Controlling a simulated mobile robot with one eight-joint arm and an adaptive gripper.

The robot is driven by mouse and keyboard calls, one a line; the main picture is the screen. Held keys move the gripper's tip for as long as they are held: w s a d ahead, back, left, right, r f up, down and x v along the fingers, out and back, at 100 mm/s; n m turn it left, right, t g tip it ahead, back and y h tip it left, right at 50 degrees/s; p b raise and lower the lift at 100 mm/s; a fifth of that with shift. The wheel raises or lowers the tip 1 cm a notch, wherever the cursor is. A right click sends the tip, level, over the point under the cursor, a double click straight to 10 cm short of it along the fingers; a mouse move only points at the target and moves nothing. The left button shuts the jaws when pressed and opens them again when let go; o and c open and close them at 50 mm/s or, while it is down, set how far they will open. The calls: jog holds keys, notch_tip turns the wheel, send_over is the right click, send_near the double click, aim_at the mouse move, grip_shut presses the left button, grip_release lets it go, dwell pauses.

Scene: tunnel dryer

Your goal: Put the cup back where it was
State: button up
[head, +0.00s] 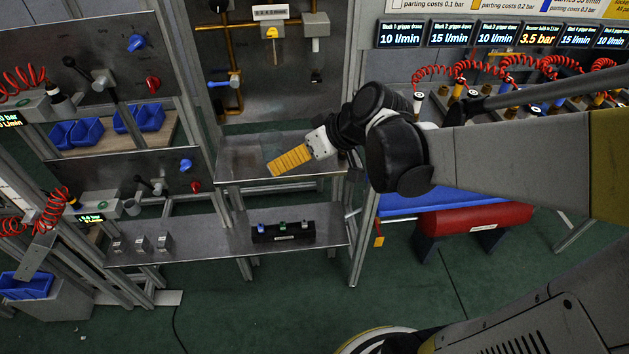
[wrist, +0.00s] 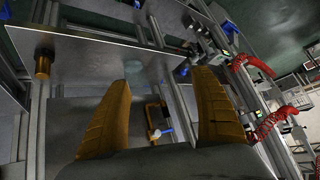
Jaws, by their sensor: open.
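My gripper (head: 275,168) is over the metal shelf (head: 235,160) at the middle of the head view, its yellow fingers pointing down-left. In the wrist view its two ribbed fingers (wrist: 163,95) are spread apart, with nothing seen held between them. I cannot identify the cup for certain. A small grey cup-like vessel (head: 132,206) stands on the lower left bench, well left of my gripper. A faint, see-through shape (head: 271,146) shows just behind the fingers; I cannot tell what it is. A brass cylinder (wrist: 43,64) is at the plate's edge in the wrist view.
A black block with small coloured items (head: 283,233) sits on the lower bench (head: 205,232), beside several small metal blocks. Brass pipes and a panel rise behind the shelf. Red coiled hoses (head: 510,67) run along the right. Blue bins (head: 75,134) stand at left. Green floor is open in front.

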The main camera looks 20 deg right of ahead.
jog(key=s+r+m+h, duration=0.2)
jog(key=s+m+h, duration=0.2)
jog(key=s, duration=0.9)
jog(key=shift+h, duration=0.3)
jog(key=shift+a, duration=0.1)
